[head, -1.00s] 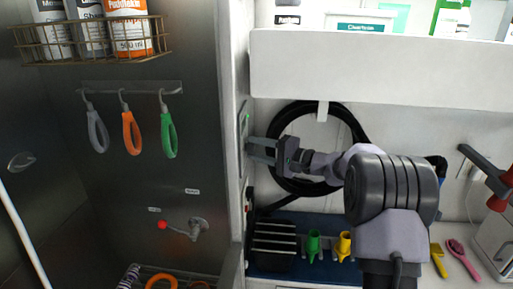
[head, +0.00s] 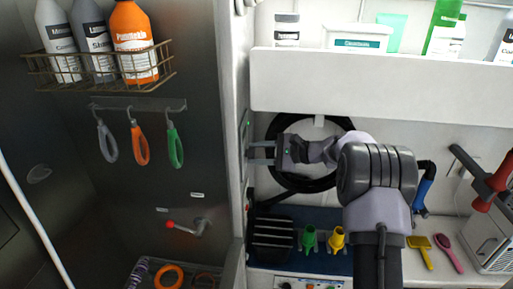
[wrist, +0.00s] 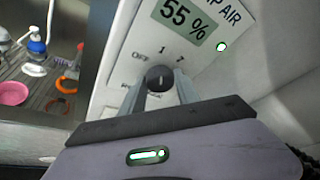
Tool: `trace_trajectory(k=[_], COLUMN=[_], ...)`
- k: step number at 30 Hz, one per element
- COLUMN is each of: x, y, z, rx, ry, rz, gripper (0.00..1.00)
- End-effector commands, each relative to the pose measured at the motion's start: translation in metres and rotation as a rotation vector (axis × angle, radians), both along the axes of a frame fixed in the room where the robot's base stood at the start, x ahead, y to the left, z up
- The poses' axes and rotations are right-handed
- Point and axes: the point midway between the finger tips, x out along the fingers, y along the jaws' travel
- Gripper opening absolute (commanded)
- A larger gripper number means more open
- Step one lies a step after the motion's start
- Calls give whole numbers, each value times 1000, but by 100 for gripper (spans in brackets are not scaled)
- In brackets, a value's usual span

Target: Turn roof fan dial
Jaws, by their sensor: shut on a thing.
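The roof fan dial (wrist: 159,78) is a small dark round knob on a white wall panel (wrist: 122,70), with OFF, 1 and 2 printed around it. My gripper (wrist: 160,88) is shut on the dial, one finger on each side in the wrist view. The knob's exact setting is hard to read. A display on the panel (wrist: 185,18) shows 55 % and a green light (wrist: 221,47) glows beside it. In the head view my gripper (head: 250,153) reaches left to the panel (head: 245,135), seen nearly edge-on, and the dial is too small to make out.
A white shelf (head: 380,88) with bottles juts out above my arm. A black coiled hose (head: 290,182) hangs behind the gripper. Left of the panel is a metal wash bay (head: 85,215) with a wire bottle basket (head: 100,68) and hanging loops (head: 140,145).

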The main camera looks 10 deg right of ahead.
Motion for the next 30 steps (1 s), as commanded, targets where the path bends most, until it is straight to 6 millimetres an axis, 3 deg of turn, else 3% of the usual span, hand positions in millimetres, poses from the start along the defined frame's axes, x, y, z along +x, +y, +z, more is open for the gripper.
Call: trace_trajectory(k=[21,22,24,30], x=[0,0,0,0], y=[0,0,0,0], z=[0,0,0,0], rx=[23,23,23,22], ry=[68,68,68,67], rz=[0,0,0,1], gripper=[0,42,55,58])
